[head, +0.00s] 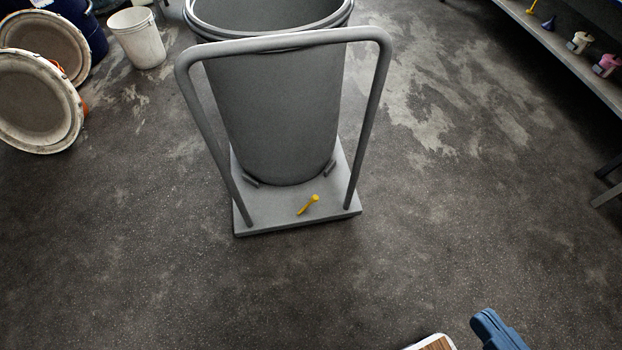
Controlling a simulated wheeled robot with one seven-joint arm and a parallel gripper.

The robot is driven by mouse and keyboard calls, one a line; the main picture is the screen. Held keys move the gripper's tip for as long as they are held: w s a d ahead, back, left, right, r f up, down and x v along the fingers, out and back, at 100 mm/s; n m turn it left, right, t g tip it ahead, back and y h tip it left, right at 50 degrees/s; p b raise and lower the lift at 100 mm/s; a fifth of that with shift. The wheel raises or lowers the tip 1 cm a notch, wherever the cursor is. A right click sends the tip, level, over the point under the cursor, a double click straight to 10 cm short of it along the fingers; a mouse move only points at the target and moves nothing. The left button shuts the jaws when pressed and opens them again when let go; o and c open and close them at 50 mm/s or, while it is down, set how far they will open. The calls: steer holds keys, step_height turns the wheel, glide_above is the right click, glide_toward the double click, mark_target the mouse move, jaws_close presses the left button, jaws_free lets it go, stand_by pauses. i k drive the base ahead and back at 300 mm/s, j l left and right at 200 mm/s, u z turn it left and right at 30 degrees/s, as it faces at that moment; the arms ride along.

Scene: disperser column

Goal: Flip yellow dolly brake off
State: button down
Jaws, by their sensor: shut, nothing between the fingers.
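The yellow brake lever (308,204) sits on the front part of the grey dolly's flat base (278,217), between the two feet of the handle. It is a short bar with a rounded knob at its upper right end, tilted from lower left to upper right. I cannot tell from this view how far it is raised. The dolly's grey tube handle (284,40) arches above the base. My gripper is not recognisable in this view. Nothing touches the lever.
A large grey drum (277,115) stands on the dolly behind the handle. A white bucket (137,38) and dirty round lids (38,100) are at the left. A shelf (560,44) with small items runs along the right.

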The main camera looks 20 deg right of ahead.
mark_target(315, 197)
steer(key=i+l+u, duration=0.15)
steer(key=i+l, duration=0.2)
steer(key=i+l+u, duration=0.1)
steer(key=i+l, duration=0.2)
steer(key=l, duration=0.15)
